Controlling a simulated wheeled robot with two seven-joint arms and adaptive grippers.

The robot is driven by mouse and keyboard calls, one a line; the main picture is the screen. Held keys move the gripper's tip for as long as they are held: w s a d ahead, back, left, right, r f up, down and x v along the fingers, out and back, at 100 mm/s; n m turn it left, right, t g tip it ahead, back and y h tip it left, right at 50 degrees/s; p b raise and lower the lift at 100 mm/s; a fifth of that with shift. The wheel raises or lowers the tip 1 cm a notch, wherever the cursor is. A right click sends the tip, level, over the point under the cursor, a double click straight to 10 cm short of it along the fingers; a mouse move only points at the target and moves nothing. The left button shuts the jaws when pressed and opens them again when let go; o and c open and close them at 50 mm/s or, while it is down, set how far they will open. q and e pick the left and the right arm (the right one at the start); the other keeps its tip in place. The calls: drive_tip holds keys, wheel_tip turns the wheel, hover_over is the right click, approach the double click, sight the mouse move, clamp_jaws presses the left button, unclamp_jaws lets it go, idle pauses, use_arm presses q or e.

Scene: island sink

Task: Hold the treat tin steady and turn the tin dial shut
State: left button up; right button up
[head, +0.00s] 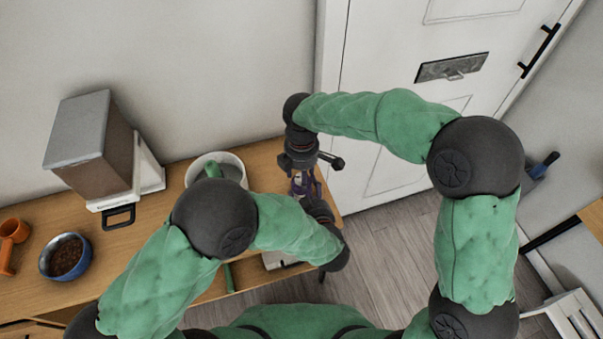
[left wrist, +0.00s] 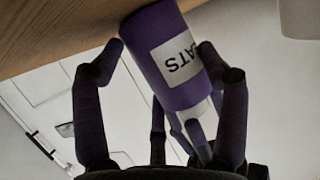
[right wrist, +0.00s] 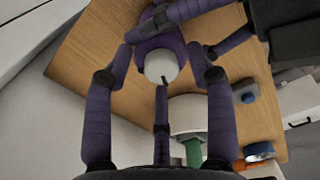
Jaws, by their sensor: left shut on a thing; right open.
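The treat tin is a purple cylinder with a white label; it shows in the left wrist view (left wrist: 160,50) and from above in the right wrist view (right wrist: 148,43). In the head view it is mostly hidden by my grippers. Its pale tin dial (right wrist: 158,68) is on the tin's top. My left gripper (head: 316,207) is shut on the tin's side; its fingers cross beside the tin in the right wrist view. My right gripper (right wrist: 160,56) is open above the tin, with its fingers spread around the dial. I cannot tell whether they touch it.
The wooden counter (head: 150,220) ends just right of the tin. A white pot (head: 229,163) with a green handle stands close left of the grippers. Farther left are a dispenser (head: 95,150), a blue bowl of kibble (head: 67,268) and an orange scoop (head: 12,235).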

clamp_jaws()
drive_tip(key=shift+n, duration=0.3)
use_arm(q)
drive_tip(key=shift+a, duration=0.1)
use_arm(e)
drive_tip(key=n, duration=0.4)
drive_tip(key=shift+w, duration=0.1)
drive_tip(key=shift+n, duration=2.1)
drive_tip(key=shift+w, duration=0.1)
